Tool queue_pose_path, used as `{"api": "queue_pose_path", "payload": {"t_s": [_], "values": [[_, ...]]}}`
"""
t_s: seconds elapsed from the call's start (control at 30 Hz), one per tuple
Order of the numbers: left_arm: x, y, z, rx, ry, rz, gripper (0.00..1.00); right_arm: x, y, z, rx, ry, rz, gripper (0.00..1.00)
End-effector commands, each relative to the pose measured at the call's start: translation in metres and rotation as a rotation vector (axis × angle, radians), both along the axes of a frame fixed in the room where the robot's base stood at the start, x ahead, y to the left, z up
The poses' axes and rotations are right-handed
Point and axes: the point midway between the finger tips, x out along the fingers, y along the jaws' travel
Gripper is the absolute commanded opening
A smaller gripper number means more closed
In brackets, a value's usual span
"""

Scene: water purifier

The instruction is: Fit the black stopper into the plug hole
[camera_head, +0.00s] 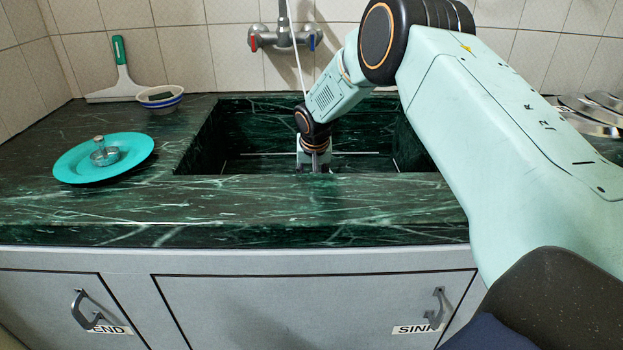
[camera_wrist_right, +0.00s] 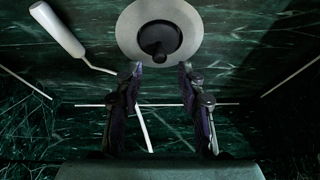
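My right gripper (camera_head: 314,162) reaches down into the dark green marble sink (camera_head: 250,130); the counter's front edge partly hides it. In the right wrist view, my right gripper (camera_wrist_right: 160,68) has its two fingers spread apart with nothing between them. Just beyond the fingertips is a pale round disc (camera_wrist_right: 127,36), with the black stopper (camera_wrist_right: 158,40) at its middle. The black stopper shows a rounded knob, and the fingertips are apart from it. I cannot tell how deep it sits in the plug hole, which it covers. My left gripper is not in view.
A white-handled tool (camera_wrist_right: 57,30) lies in the sink beside the disc. A teal plate (camera_head: 75,165) with a metal strainer-like piece (camera_head: 104,154) stands on the left counter. A small bowl (camera_head: 160,98) and a squeegee (camera_head: 122,80) are behind it. A tap (camera_head: 284,38) is above the sink.

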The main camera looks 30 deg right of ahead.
Motion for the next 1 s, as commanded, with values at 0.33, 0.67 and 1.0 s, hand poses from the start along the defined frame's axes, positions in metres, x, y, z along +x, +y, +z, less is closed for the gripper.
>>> {"api": "queue_pose_path", "payload": {"t_s": [0.33, 0.67, 1.0], "values": [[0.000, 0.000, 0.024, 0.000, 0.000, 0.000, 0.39, -0.021, 0.011, 0.057, 0.001, 0.000, 0.000, 0.39], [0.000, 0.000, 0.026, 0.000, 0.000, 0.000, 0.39, -0.025, 0.013, 0.066, 0.001, 0.001, 0.000, 0.39], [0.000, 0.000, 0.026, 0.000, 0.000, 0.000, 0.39, -0.025, 0.013, 0.065, 0.001, 0.001, 0.000, 0.39]]}}
